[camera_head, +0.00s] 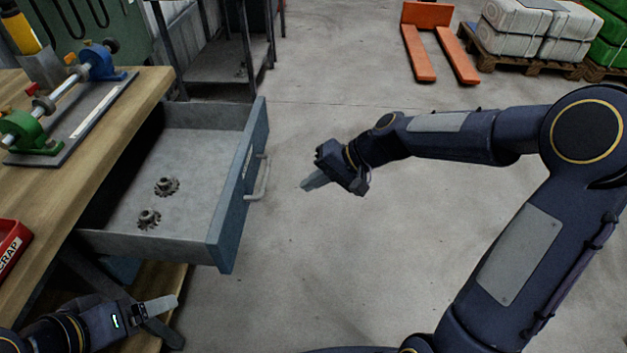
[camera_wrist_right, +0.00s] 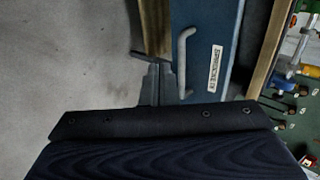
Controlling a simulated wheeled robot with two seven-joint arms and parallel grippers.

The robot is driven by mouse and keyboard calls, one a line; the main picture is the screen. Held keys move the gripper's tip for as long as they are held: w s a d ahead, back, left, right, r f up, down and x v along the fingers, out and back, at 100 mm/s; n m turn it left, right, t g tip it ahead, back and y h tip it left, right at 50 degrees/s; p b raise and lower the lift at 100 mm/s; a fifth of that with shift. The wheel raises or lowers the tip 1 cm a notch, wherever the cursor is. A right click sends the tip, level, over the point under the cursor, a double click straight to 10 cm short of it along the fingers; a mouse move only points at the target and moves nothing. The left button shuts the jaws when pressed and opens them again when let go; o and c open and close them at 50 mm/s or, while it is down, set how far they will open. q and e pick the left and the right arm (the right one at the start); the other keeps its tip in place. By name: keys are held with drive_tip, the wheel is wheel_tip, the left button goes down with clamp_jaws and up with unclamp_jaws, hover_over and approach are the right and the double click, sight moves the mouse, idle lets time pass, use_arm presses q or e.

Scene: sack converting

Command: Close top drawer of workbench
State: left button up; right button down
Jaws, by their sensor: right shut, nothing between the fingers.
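The top drawer (camera_head: 190,190) of the workbench (camera_head: 100,150) is pulled far out to the right. It is grey inside, with a blue front panel. A pale bar handle (camera_head: 258,177) is on its front. My right gripper (camera_head: 305,187) is shut and empty, a short way right of the handle and apart from it in the head view. In the right wrist view the gripper fingers (camera_wrist_right: 150,68) show beside the handle (camera_wrist_right: 184,60) and the labelled drawer front (camera_wrist_right: 210,45). My left gripper (camera_head: 172,307) is at the lower left, below the drawer; its jaw gap is not clear.
Two small gears (camera_head: 148,218) lie in the drawer. A red scrap bin (camera_head: 10,245) and a clamp fixture (camera_head: 70,100) are on the bench top. A metal rack stands behind. An orange pallet jack (camera_head: 425,50) is far off. The floor right of the drawer is clear.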

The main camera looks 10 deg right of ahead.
drive_tip(key=w+a+f, duration=0.2)
drive_tip(key=a+f, duration=0.2)
drive_tip(key=a, duration=0.4)
drive_tip(key=shift+w+f, duration=0.15)
drive_tip(key=shift+w, duration=0.15)
drive_tip(key=shift+a, duration=0.15)
